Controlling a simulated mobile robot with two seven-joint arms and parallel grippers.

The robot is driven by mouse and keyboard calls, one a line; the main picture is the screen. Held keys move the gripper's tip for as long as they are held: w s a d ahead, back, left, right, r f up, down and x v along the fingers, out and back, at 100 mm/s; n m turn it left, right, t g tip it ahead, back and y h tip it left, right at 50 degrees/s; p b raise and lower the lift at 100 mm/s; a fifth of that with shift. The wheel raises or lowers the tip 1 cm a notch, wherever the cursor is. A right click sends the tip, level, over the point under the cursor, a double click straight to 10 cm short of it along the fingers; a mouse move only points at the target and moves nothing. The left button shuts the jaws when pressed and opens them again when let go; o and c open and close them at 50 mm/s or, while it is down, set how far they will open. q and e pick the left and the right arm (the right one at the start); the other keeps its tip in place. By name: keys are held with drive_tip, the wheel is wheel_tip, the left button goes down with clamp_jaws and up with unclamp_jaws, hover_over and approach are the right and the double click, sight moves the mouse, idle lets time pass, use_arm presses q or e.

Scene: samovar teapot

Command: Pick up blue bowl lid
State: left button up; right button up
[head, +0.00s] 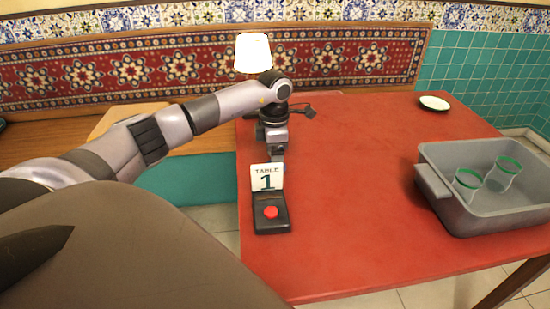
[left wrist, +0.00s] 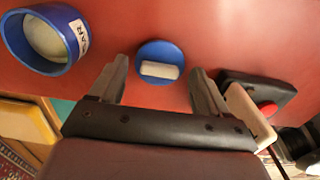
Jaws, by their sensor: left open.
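The blue bowl lid (left wrist: 173,51) is a round blue disc with a white bar handle, lying on the red table. In the left wrist view it shows between and just beyond the fingertips of my left gripper (left wrist: 160,68). The fingers are open, one on each side of the handle; I cannot tell how high they are above it. A blue bowl (left wrist: 57,64) with white contents and a label ending in "AR" stands to the left in that view. In the head view my left gripper (head: 277,155) points down behind the table sign, and the lid is mostly hidden.
The "TABLE 1" sign (head: 267,177) and a black box with a red button (head: 271,212) stand close to my left gripper. A grey tub (head: 490,215) with two green-rimmed glasses is at the right. A small plate (head: 434,103) and a lamp (head: 253,54) are farther back. The mid-table is clear.

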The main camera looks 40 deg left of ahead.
use_arm(q)
drive_tip(key=shift+f, duration=0.1)
drive_tip(key=c, duration=1.1)
